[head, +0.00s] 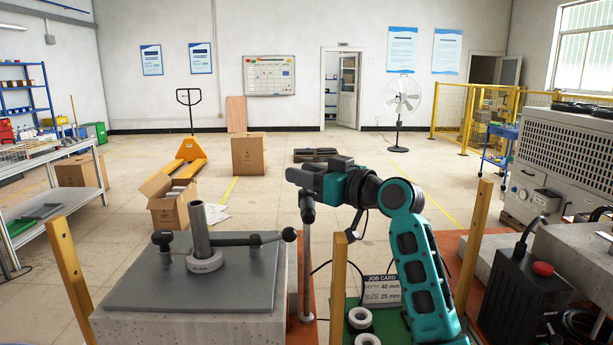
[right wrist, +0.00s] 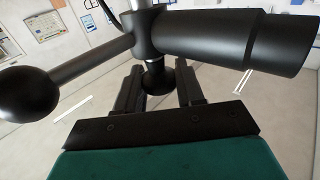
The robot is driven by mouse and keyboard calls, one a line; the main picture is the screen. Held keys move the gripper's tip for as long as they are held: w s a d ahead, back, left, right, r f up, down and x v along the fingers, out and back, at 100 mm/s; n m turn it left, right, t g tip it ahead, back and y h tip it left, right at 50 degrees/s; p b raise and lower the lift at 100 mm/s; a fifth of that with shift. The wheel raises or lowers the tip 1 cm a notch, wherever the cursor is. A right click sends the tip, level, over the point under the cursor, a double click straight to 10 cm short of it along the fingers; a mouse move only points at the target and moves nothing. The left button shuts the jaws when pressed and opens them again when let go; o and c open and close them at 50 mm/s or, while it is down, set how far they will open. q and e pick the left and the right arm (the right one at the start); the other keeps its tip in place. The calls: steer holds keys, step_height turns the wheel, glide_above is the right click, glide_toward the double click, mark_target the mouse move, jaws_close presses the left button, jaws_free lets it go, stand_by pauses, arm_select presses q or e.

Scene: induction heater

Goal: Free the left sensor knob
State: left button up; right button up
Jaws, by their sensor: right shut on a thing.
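My right gripper (head: 308,190) is at the upper right of the grey-topped block, above a thin upright post (head: 307,265). In the right wrist view its two fingers (right wrist: 160,84) stand either side of a small dark flared knob (right wrist: 157,78) and are shut on it. Just above the knob is a black hub with a thick black cylinder (right wrist: 235,42) to the right and a rod ending in a black ball (right wrist: 28,95) to the left. The head view shows a black ball (head: 289,234) on a bar near a grey upright tube (head: 200,232). My left gripper is out of view.
The grey plate (head: 140,285) on the concrete block carries the tube and a dark-knobbed fitting (head: 161,238). Wooden posts (head: 70,265) stand at the sides. A job card (head: 382,289) and pale rings (head: 360,317) are right of the block. A black box with a red button (head: 542,268) stands farther right.

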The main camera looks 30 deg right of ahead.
steer(key=n+g+y+b, duration=0.1)
steer(key=y+b, duration=0.1)
steer(key=n+g+y+b, duration=0.1)
steer(key=n+y+b, duration=0.1)
steer(key=y, duration=0.1)
steer(key=shift+d+f, duration=0.1)
steer(key=shift+d, duration=0.05)
steer(key=n+g+y+b, duration=0.1)
steer(key=n+g+y, duration=0.1)
steer(key=n+y, duration=0.1)
steer(key=shift+r+g+b, duration=0.2)
steer(key=shift+g+b, duration=0.15)
steer(key=shift+g, duration=0.05)
steer(key=shift+r+n+g+y, duration=0.15)
steer(key=shift+n+g+y, duration=0.85)
steer(key=shift+g+y, duration=0.15)
steer(key=n+g+y, duration=0.2)
steer(key=g, duration=0.1)
steer(key=shift+r+n+g+p, duration=0.1)
steer(key=shift+n+g+p, duration=0.15)
steer(key=shift+n+p, duration=0.15)
steer(key=shift+n+g+y, duration=0.35)
steer(key=shift+n+g, duration=0.25)
steer(key=shift+g, duration=0.4)
steer(key=shift+n+g+p, duration=0.35)
steer(key=shift+n+g, duration=0.05)
steer(key=shift+g, duration=0.3)
steer(key=shift+n+g, duration=0.3)
